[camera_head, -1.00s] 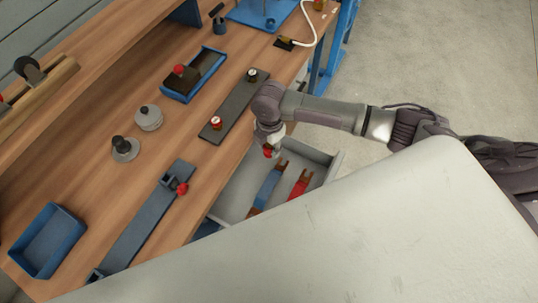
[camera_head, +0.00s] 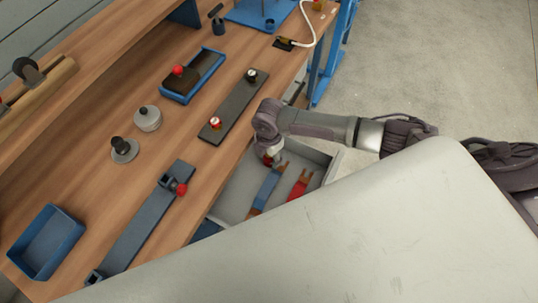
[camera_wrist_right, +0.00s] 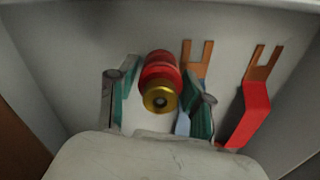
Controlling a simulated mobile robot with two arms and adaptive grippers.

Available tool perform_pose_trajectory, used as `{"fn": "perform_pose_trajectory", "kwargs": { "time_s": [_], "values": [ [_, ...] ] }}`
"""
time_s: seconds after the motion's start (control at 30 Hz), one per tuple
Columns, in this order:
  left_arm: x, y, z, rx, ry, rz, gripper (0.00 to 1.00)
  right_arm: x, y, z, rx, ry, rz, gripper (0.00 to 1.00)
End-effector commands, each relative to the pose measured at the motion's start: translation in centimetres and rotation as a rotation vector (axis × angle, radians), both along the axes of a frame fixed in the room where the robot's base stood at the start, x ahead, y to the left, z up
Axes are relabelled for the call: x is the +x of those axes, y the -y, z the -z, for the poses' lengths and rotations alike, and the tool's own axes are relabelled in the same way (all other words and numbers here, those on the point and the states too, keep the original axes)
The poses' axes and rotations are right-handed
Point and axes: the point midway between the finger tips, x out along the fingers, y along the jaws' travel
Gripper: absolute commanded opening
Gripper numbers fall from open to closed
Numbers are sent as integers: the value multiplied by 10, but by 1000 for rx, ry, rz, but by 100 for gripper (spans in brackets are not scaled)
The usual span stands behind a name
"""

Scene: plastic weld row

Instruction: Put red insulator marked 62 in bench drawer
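The red insulator (camera_wrist_right: 160,72) with a gold end sits between the fingers of my right gripper (camera_wrist_right: 160,85) in the right wrist view. Its gold end faces the camera, and the red body reaches out between the fingertips. In the head view, my right gripper (camera_head: 270,155) points down inside the open bench drawer (camera_head: 238,190), near its back left part. The insulator (camera_head: 268,161) shows there only as a small red spot. The number 62 is not readable. Whether the insulator touches the drawer floor is hard to tell. My left gripper is not in view.
A blue strip (camera_head: 268,186) and a red strip (camera_head: 299,186) with copper forked ends lie in the drawer. On the bench are a dark plate (camera_head: 232,108), a blue tray (camera_head: 211,66), a blue rail (camera_head: 140,230) and an empty blue bin (camera_head: 45,243).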

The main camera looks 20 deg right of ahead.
Motion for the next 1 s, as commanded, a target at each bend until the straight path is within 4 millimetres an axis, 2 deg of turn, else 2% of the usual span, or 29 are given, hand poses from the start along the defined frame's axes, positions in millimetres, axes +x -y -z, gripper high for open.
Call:
{"fn": "perform_pose_trajectory", "kwargs": {
  "time_s": [0.23, 0.37, 0.8, 1.0],
  "values": [
    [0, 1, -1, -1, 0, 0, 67, 0, 0, -1, 0, 0, 0, 51],
    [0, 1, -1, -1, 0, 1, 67, 1, 0, -11, 0, 1, 1, 51],
    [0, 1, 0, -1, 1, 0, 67, 1, 0, -99, 1, 4, 0, 51],
    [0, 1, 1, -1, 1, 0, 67, 0, 0, -120, 0, 1, 1, 51]
  ]
}}
